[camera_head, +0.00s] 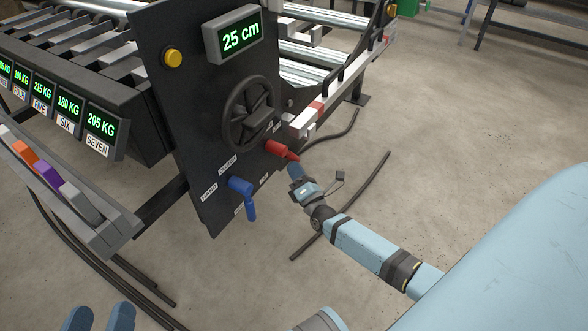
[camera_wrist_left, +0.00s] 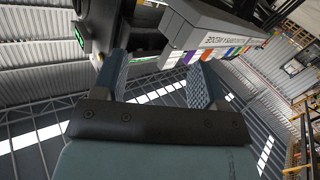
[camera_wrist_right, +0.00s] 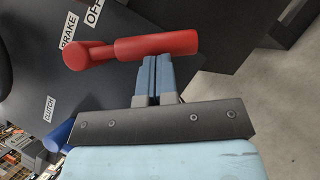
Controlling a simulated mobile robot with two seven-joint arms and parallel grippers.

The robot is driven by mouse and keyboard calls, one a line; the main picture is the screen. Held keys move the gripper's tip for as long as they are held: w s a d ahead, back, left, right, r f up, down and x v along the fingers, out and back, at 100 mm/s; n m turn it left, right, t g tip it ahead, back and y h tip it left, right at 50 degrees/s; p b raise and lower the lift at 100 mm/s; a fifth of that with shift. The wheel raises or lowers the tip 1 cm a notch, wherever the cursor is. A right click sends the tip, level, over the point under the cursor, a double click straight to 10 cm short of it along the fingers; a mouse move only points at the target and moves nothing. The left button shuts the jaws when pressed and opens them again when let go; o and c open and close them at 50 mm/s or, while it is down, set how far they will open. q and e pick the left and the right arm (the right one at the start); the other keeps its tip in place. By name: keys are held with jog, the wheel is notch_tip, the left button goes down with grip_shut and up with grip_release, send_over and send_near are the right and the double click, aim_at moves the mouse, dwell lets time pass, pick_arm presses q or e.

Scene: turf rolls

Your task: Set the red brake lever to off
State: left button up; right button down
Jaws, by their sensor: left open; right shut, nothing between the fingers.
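The red brake lever (camera_head: 281,150) sits on the dark panel (camera_head: 200,110), below the handwheel. In the head view its handle points right and slightly down. In the right wrist view the lever (camera_wrist_right: 155,45) lies across the picture, with BRAKE and OFF labels beside it. My right gripper (camera_head: 295,170) is shut and empty, its fingertips (camera_wrist_right: 158,58) right at the lever's handle; I cannot tell whether they touch. My left gripper (camera_head: 98,318) is open and empty at the bottom left of the head view, and its spread fingers (camera_wrist_left: 163,75) show in the left wrist view.
A blue lever (camera_head: 242,188) sits lower left on the same panel. A black handwheel (camera_head: 250,112), a yellow button (camera_head: 173,57) and a 25 cm display (camera_head: 237,36) are above. A rack with coloured blocks (camera_head: 75,190) stands left.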

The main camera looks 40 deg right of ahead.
pick_arm(q)
jog(key=shift+r+t, duration=0.3)
jog(key=shift+r, duration=0.4)
pick_arm(e)
jog(key=shift+w+d+r+n+t+y, duration=0.3)
jog(key=shift+d+r+n+y, duration=0.25)
jog(key=shift+n+y, duration=0.8)
jog(key=shift+w+d+r+n+t+y, duration=0.35)
jog(key=shift+d+n+y, duration=0.4)
jog(key=shift+n, duration=1.1)
jog(key=shift+w+d+r+n+t+y, duration=0.25)
jog(key=shift+d+r+n+y, duration=0.35)
jog(key=shift+n+y, duration=0.7)
jog(key=shift+n, duration=0.4)
pick_arm(q)
jog(key=shift+f, duration=0.15)
pick_arm(e)
jog(key=shift+f, duration=0.15)
